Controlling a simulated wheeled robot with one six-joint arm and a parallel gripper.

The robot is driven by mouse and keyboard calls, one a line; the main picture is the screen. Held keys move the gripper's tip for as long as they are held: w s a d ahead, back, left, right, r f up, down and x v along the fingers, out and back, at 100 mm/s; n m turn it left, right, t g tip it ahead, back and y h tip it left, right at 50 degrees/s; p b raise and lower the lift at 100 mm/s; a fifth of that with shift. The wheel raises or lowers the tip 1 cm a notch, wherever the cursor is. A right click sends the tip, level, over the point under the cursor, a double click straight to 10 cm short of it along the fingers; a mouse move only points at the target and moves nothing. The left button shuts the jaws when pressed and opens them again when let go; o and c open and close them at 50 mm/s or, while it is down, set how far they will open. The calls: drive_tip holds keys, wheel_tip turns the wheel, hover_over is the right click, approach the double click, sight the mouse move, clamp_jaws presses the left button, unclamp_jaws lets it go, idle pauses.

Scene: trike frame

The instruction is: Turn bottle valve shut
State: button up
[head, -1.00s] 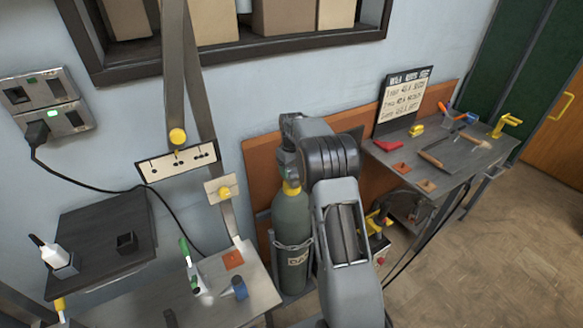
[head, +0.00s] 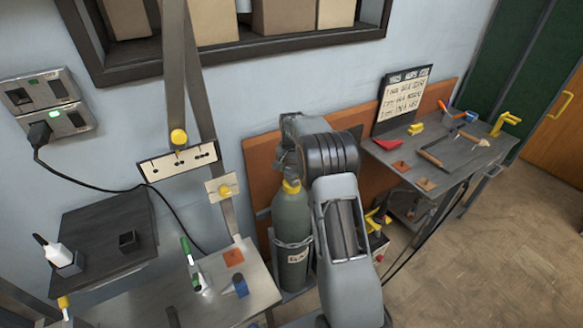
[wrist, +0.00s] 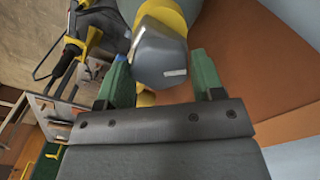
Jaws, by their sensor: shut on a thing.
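The grey-green gas bottle (head: 291,225) stands upright by the wall, with a yellow collar (head: 291,187) at its neck. My arm hides most of its top in the head view. In the wrist view, the grey valve knob (wrist: 160,55) sits between the two green fingers of my gripper (wrist: 162,75), below the yellow collar (wrist: 168,12). My gripper is shut on the knob. How far the valve is turned cannot be told.
A strap or bracket holds the bottle. A grey bench (head: 240,290) with small items stands to its left. A workbench (head: 440,150) with tools and a sign (head: 405,100) is on the right. An orange-brown panel (head: 262,165) is behind the bottle. Open floor lies at right.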

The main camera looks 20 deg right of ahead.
sight(292, 169)
drive_tip(key=m, duration=0.4)
drive_tip(key=shift+m, duration=2.1)
drive_tip(key=o, duration=0.9)
drive_tip(key=shift+r, duration=0.1)
wheel_tip(292, 169, up, 14)
drive_tip(key=shift+f, duration=0.15)
